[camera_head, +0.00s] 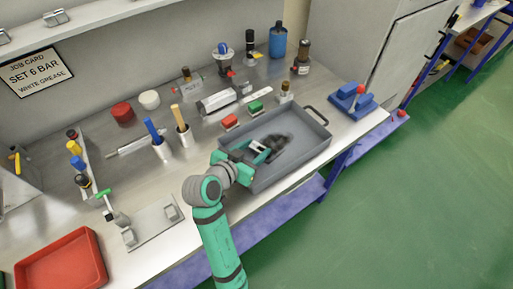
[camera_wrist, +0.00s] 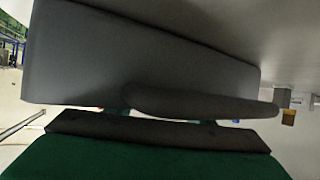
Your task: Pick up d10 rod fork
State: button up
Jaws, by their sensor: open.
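I cannot pick out the d10 rod fork with certainty in either view. In the head view my gripper (camera_head: 266,150) is over the left part of a grey tray (camera_head: 308,154), with its jaws open. A small pale piece (camera_head: 257,147) shows at the gripper, and I cannot tell whether it is a part or my own gripper. A dark patch lies on the tray floor beside the jaws, too unclear to name. In the wrist view a grey surface and a dark rounded bar (camera_wrist: 200,105) fill most of the picture, hiding what lies between the fingers.
Cups with blue and wooden handles stand left. A metal plate (camera_head: 152,226) and red tray (camera_head: 62,268) lie at the front left.

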jog(key=shift+c, duration=0.5)
jog(key=c, duration=0.6)
jog(key=shift+c, duration=0.2)
jog(key=shift+r, duration=0.15)
